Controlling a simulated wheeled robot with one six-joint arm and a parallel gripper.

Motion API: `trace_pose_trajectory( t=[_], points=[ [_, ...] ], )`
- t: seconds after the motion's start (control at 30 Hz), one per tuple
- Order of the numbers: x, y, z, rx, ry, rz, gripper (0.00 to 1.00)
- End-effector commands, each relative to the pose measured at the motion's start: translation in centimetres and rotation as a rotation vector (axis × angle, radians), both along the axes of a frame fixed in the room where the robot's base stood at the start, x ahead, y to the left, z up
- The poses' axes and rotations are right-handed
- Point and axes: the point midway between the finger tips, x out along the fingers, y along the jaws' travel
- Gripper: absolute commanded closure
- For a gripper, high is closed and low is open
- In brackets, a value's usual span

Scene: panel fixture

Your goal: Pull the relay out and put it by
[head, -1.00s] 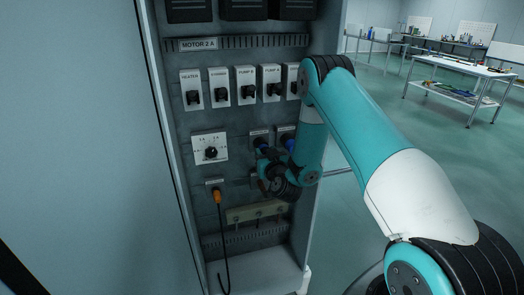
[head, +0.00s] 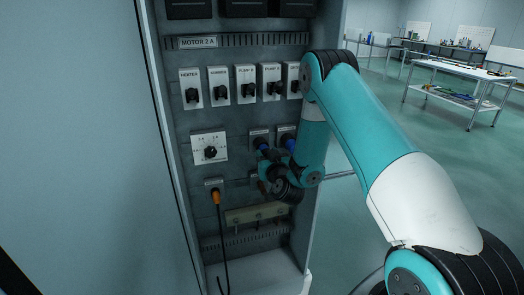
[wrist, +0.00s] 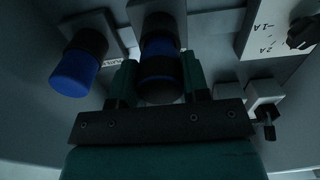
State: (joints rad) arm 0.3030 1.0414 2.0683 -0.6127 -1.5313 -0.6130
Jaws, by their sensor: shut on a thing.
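The relay is probably the blue-and-black round piece (wrist: 160,46) in the middle of the wrist view, below a square plate on the panel. My gripper (wrist: 160,82) is shut on it, one teal finger on each side. The end nearest the wrist camera is dark. I cannot tell whether the piece is still seated. A similar blue-and-black piece (wrist: 76,70) stands beside it, apart from the fingers. In the head view my gripper (head: 264,172) is low at the panel, below the blue pieces, and partly hidden by my arm.
A row of labelled switches (head: 245,84) runs above. A dial (head: 209,148) is to the left, with an orange plug and hanging black cable (head: 217,197) below it. A rail (head: 255,214) crosses lower down. The cabinet floor (head: 258,270) looks clear.

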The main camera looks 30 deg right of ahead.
Motion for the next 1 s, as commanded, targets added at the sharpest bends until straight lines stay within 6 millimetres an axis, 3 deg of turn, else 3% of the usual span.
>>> trace_pose_trajectory(
  t=[1.0],
  points=[
    [-1.3,0.4,-0.1,0.000,-0.001,0.000,0.86]
  ],
)
